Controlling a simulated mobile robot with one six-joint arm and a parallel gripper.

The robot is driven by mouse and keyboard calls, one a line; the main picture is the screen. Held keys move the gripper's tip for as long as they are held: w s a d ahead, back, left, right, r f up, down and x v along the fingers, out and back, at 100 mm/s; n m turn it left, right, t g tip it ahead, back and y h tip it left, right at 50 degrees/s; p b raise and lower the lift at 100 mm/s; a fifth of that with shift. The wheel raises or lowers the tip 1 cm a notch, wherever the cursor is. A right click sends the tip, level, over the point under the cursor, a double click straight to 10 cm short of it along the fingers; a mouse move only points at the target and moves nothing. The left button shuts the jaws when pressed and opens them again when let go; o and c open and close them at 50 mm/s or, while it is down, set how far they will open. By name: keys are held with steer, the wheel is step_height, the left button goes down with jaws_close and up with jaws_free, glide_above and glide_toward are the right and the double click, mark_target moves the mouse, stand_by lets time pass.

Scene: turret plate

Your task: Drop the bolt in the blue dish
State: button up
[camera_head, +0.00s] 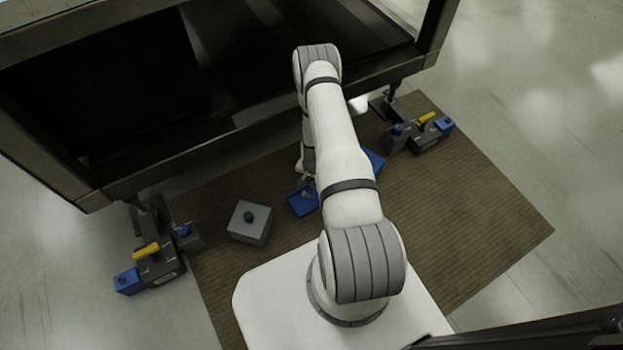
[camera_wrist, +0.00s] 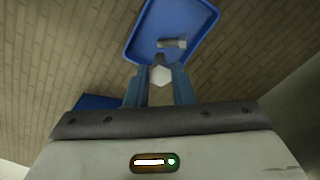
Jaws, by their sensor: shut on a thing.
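My gripper (camera_wrist: 160,72) is shut on a bolt (camera_wrist: 160,77), whose pale hexagonal head shows between the fingertips in the wrist view. The blue dish (camera_wrist: 195,18) lies beyond and below the fingertips, with a raised rim. Another bolt (camera_wrist: 172,43) lies on its side in that dish. In the head view my gripper (camera_head: 309,183) is small and partly hidden by my arm, close over a blue dish (camera_head: 302,203). The held bolt cannot be made out there.
A second blue thing (camera_head: 374,162) is partly hidden behind my arm. A grey block (camera_head: 250,221) with a dark knob stands left on the brown mat (camera_head: 480,210). Dark clamp units (camera_head: 158,262) (camera_head: 420,135) stand either side, under a large dark frame (camera_head: 180,165).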

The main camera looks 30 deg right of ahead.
steer(key=shift+f+b, duration=0.7)
steer(key=shift+f, duration=0.8)
steer(key=o, duration=1)
steer(key=shift+r, duration=0.1)
step_height(320, 180, up, 8)
steer(key=p, duration=0.2)
steer(key=shift+p, duration=0.35)
